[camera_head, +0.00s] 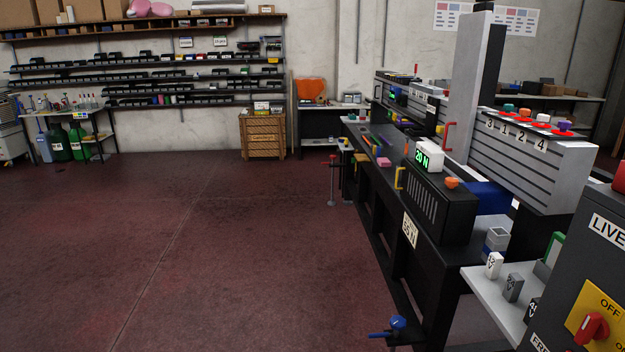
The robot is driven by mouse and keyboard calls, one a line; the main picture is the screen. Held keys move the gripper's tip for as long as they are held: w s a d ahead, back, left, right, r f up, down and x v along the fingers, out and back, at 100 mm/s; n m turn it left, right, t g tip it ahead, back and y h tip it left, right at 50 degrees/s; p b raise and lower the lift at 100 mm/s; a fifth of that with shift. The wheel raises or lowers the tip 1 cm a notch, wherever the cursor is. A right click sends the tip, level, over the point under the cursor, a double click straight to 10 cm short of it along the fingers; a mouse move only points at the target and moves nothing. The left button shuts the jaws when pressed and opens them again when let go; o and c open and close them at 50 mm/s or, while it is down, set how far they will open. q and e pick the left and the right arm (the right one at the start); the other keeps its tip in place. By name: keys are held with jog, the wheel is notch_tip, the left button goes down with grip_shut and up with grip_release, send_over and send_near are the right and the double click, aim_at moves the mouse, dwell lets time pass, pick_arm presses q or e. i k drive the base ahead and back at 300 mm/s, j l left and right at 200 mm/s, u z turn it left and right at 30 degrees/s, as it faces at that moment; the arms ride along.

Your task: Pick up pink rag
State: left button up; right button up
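A small flat pink thing (383,162) lies on the long black bench right of the middle, among several small coloured items. It may be the pink rag, but it is too small to tell cloth from block. Two larger rounded pink things (150,8) sit on the top shelf at the far left, cut by the picture's upper edge. Neither of my grippers shows in this view.
A grey panel marked "LIVE" (602,230) stands near right. A blue-handled valve (398,323) juts out low. The dark red floor (200,240) is clear at left and centre.

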aim_at(384, 162)
jog(key=i+j+z, duration=0.35)
jog(key=i, duration=0.4)
jog(key=i+j+z, duration=0.35)
jog(key=i, duration=0.35)
jog(key=i+j+z, duration=0.35)
jog(key=i+j, duration=0.3)
jog(key=j, duration=0.15)
jog(key=i+j, duration=0.3)
jog(key=i+j+u, duration=0.1)
jog(key=i+j, duration=0.25)
jog(key=i, duration=0.2)
